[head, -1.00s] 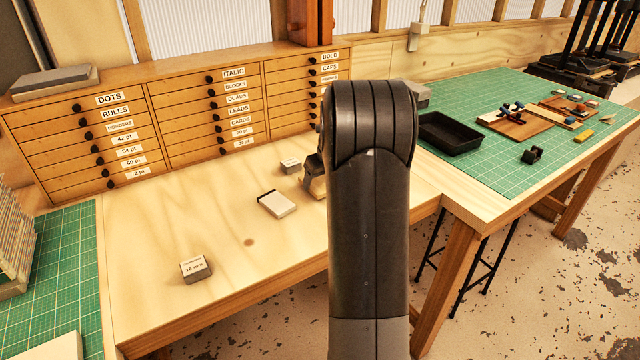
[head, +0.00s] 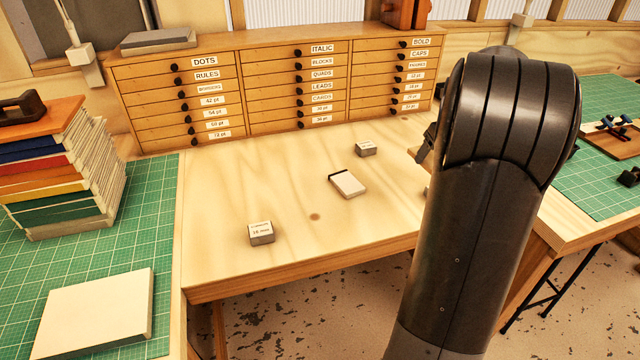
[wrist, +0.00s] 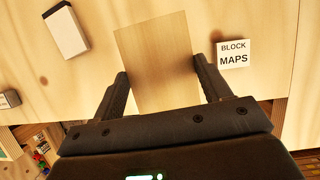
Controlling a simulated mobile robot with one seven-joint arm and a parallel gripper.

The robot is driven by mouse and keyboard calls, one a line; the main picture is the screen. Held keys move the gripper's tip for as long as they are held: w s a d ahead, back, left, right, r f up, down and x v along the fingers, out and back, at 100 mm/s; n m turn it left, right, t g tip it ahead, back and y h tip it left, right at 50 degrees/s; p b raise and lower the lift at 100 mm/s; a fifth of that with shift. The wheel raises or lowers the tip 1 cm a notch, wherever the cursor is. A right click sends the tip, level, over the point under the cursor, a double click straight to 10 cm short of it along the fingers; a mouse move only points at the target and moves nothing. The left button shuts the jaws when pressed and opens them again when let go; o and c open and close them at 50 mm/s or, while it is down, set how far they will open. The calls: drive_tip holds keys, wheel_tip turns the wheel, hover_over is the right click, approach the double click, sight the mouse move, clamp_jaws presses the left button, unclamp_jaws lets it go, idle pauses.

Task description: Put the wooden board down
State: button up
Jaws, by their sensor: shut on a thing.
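The wooden board (wrist: 155,45) is a flat, pale tan rectangle between my fingers in the wrist view. My gripper (wrist: 160,72) is shut on its side edges, and the board's far end reaches out past the fingertips. Pale wooden bench top (head: 250,185) lies beneath it; I cannot tell whether the board touches it. In the head view my arm hides most of the gripper and board at the bench's right side.
A white "BLOCK MAPS" block (wrist: 234,56) is close by the right finger. A white block with a black edge (head: 347,184), a small grey box (head: 365,148) and a labelled box (head: 261,232) lie on the bench. A drawer cabinet (head: 270,85) stands behind.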

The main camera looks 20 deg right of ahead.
drive_tip(key=w+a+n+y, duration=0.25)
drive_tip(key=a+n, duration=0.25)
drive_tip(key=a, duration=0.6)
drive_tip(key=n+g+y, duration=0.1)
drive_tip(key=n+g, duration=0.2)
drive_tip(key=n, duration=0.5)
hover_over(288, 197)
drive_tip(key=d, duration=0.2)
drive_tip(key=f, duration=0.6)
drive_tip(key=shift+s+a+f, duration=0.15)
drive_tip(key=shift+s+f, duration=0.15)
drive_tip(key=shift+s, duration=0.1)
drive_tip(key=shift+w+a+f, duration=0.1)
drive_tip(key=shift+f, duration=2)
drive_tip(key=shift+f, duration=0.1)
drive_tip(key=o, duration=1)
